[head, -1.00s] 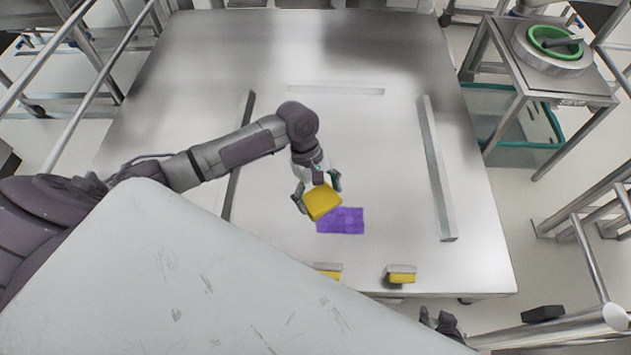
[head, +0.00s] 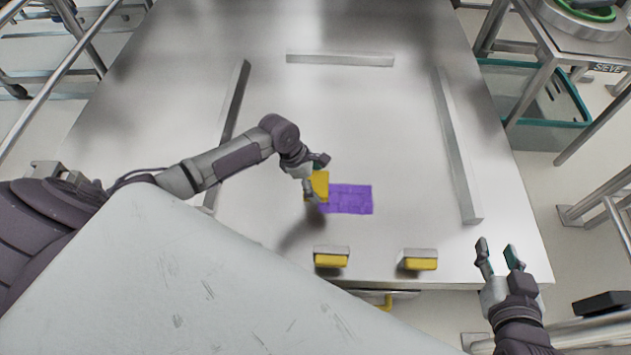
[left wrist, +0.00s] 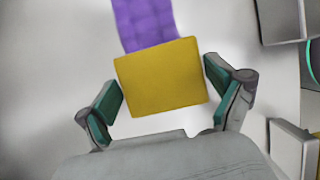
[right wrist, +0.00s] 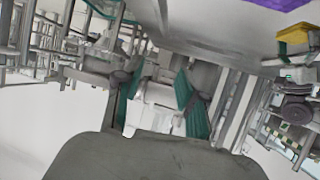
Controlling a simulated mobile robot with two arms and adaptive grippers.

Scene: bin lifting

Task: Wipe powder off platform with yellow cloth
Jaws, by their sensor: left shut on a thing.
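The yellow cloth (head: 319,185) is a folded block in my left gripper (head: 318,180), low over the metal platform (head: 340,105). In the left wrist view the cloth (left wrist: 162,77) lies between the two fingers (left wrist: 165,95). The powder is a purple rectangular patch (head: 347,199) on the platform, just right of the cloth; it also shows in the left wrist view (left wrist: 143,22). I cannot tell whether the cloth touches the platform. My right gripper (head: 498,247) is open and empty near the platform's front right corner.
Low metal bars stand on the platform at the left (head: 235,105), back (head: 340,59) and right (head: 457,150). Two yellow-faced blocks (head: 331,260) (head: 420,263) sit at the front edge. A metal table marked SIEVE (head: 607,68) and a teal-rimmed bin (head: 540,105) are at the right.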

